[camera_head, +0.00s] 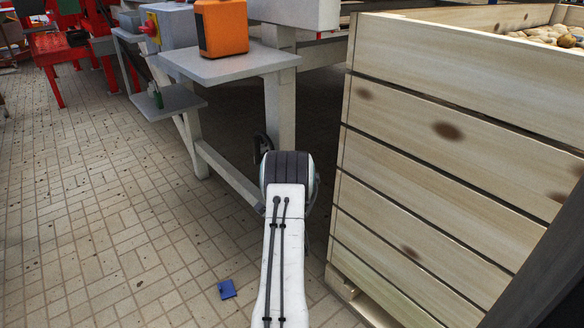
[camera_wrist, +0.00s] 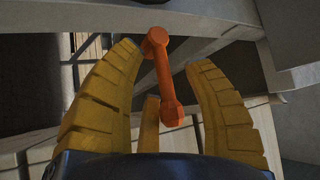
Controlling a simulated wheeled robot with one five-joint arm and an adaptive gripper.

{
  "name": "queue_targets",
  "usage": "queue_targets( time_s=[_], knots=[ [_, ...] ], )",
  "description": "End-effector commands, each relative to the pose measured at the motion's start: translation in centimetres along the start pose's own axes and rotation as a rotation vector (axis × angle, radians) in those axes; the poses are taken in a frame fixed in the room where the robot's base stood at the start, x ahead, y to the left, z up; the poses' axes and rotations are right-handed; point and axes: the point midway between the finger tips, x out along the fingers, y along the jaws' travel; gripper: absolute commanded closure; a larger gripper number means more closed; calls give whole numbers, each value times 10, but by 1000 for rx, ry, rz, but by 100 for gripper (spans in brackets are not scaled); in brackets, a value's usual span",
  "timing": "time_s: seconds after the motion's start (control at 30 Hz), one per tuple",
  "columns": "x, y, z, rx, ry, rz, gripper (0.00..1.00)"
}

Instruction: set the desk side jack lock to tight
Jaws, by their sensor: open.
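An orange lever (camera_wrist: 164,75) with a round knob at each end shows in the wrist view, which I take to be the jack lock. It stands tilted slightly, its upper knob by a grey beam (camera_wrist: 215,30). My gripper (camera_wrist: 166,55) is open, its yellow ribbed fingers on either side of the lever. Whether the lock is tight or loose does not show. In the head view, my white arm hides the lever and the gripper. The grey desk (camera_head: 225,66) is ahead.
A large wooden crate (camera_head: 440,140) holding potatoes (camera_head: 556,36) stands close on the right. An orange box (camera_head: 222,28) stands on the desk. A lower grey shelf (camera_head: 172,103) is at its left. A blue piece (camera_head: 227,289) lies on the tiled floor, which is largely clear at left.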

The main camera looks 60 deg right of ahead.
Motion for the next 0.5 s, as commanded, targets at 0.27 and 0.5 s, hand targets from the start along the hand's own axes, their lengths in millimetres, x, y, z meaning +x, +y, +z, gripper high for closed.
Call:
queue_targets(
  time_s=[0.27,0.5],
  knots=[
    [0,0,0,0,0,0,53],
    [0,0,0,0,0,0,74]
  ],
)
